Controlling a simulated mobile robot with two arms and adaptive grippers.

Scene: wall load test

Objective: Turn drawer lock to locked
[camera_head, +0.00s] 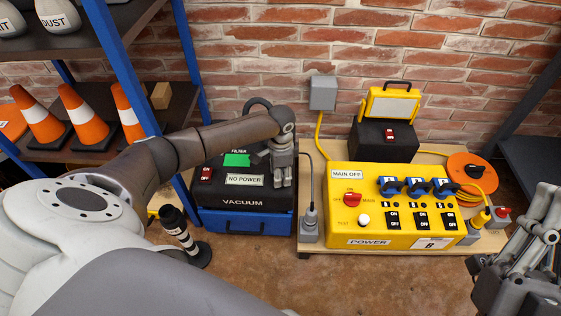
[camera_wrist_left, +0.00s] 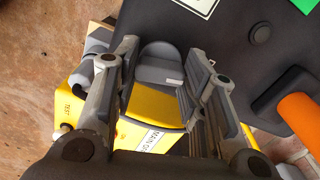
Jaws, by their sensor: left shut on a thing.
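The black vacuum unit (camera_head: 214,196), marked VACUUM, sits on a blue base (camera_head: 240,224) on the floor. My left gripper (camera_head: 282,184) points down at the top right edge of the vacuum. In the left wrist view, a grey rounded piece (camera_wrist_left: 160,64) with a small white mark lies between the fingers of the left gripper (camera_wrist_left: 162,58), which is shut on it. I cannot tell whether this piece is the drawer lock or which way it is turned. My right gripper (camera_head: 520,240) is at the right edge, away from the vacuum; its opening is unclear.
A yellow power box (camera_head: 388,232) with a red switch and blue plugs stands right of the vacuum on a wooden board (camera_head: 318,157). A grey plug (camera_head: 310,228) stands beside it. Orange cones (camera_head: 83,118) sit on a shelf at left. A black-and-white post (camera_head: 180,234) stands in front.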

